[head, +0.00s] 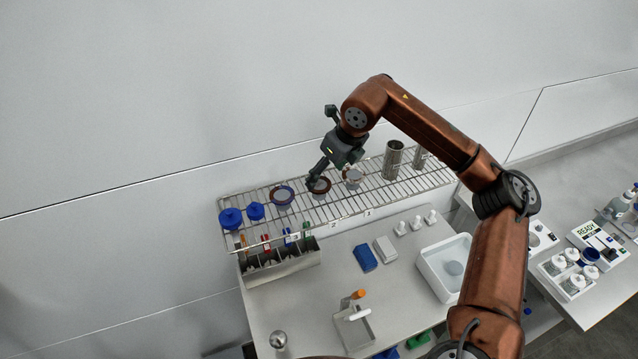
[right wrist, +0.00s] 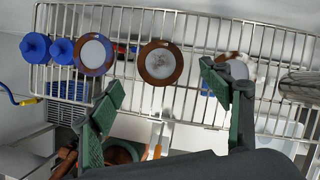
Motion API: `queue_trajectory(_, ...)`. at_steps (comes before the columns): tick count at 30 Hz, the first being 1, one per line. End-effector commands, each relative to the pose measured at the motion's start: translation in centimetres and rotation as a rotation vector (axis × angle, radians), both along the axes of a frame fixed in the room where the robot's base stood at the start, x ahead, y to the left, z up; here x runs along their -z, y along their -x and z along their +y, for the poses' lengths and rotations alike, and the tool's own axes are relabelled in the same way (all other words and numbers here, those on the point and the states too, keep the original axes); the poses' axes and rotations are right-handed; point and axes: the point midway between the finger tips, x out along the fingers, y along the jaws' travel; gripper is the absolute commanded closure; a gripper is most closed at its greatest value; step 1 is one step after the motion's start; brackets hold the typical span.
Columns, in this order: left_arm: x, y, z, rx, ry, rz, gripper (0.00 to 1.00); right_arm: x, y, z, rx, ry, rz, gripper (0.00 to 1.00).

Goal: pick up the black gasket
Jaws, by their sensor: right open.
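I cannot pick out a plainly black gasket in either view. Several round pieces with grey centres stand on the wire rack (head: 400,185). In the right wrist view, the left piece (right wrist: 93,54) has a purple and brown rim. The middle piece (right wrist: 160,63) has a brown ring around a pale centre. A third piece (right wrist: 236,68) is partly hidden behind a finger. My right gripper (head: 318,180) is above the rack by the middle piece. In the right wrist view, its green-padded fingers (right wrist: 160,95) are apart, with nothing between them. My left gripper is not in view.
Blue knobbed pieces (head: 231,217) sit at the rack's left end; metal cylinders (head: 392,160) stand at its right. Below are a slotted metal holder (head: 280,273), a blue block (head: 365,257), small white bottles (head: 415,223) and a white tray (head: 427,268). The wall is close behind the rack.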

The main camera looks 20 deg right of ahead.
Motion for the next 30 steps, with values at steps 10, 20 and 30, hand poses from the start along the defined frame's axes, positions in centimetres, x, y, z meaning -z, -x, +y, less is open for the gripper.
queue_trajectory(10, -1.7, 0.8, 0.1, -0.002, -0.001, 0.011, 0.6, 3.6, -1.7, 0.5, 0.001, -0.001, 0.001, 0.29)
queue_trajectory(20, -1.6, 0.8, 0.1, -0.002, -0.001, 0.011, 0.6, 3.8, -1.8, 0.5, 0.001, 0.0, 0.001, 0.36)
queue_trajectory(30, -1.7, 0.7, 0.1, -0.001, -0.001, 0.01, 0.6, 3.7, -1.8, 0.5, 0.0, 0.0, 0.001, 0.59)
